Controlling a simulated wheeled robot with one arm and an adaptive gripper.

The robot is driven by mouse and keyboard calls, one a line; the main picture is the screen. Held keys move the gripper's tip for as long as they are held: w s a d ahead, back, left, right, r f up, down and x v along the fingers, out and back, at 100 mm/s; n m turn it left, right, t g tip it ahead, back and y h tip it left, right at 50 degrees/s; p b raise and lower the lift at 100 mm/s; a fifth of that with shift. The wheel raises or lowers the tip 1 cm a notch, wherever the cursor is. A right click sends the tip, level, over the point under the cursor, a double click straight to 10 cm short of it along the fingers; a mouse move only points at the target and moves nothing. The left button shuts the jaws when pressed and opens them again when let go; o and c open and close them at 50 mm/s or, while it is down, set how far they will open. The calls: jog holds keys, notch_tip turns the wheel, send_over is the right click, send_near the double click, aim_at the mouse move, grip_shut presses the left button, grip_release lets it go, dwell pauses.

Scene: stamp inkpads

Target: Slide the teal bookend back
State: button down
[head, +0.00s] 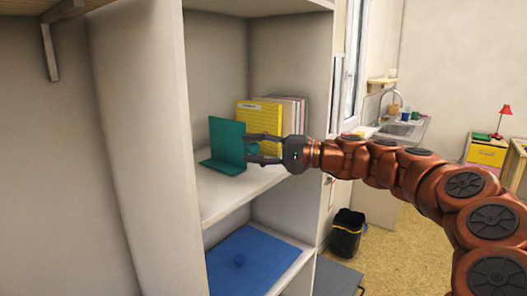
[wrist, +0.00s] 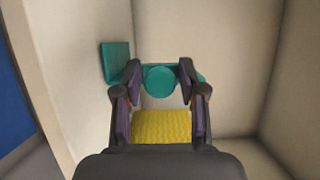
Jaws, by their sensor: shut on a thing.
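In the wrist view my gripper (wrist: 159,74) frames the knob. The knob is mostly hidden behind the fingers in the head view.
A yellow book (head: 262,118) and several paler ones stand behind the bookend at the back of the shelf (head: 238,193). The yellow also shows between my fingers (wrist: 162,125) in the wrist view. A blue panel (head: 262,262) lies on the lower shelf. Side walls enclose the shelf.

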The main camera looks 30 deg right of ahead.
jog(key=shift+s+a, duration=0.25)
jog(key=shift+a, duration=0.3)
jog(key=c, duration=0.9)
grip_release()
jog(key=shift+o, duration=0.2)
jog(key=shift+d, duration=0.1)
jog(key=v, duration=1.2)
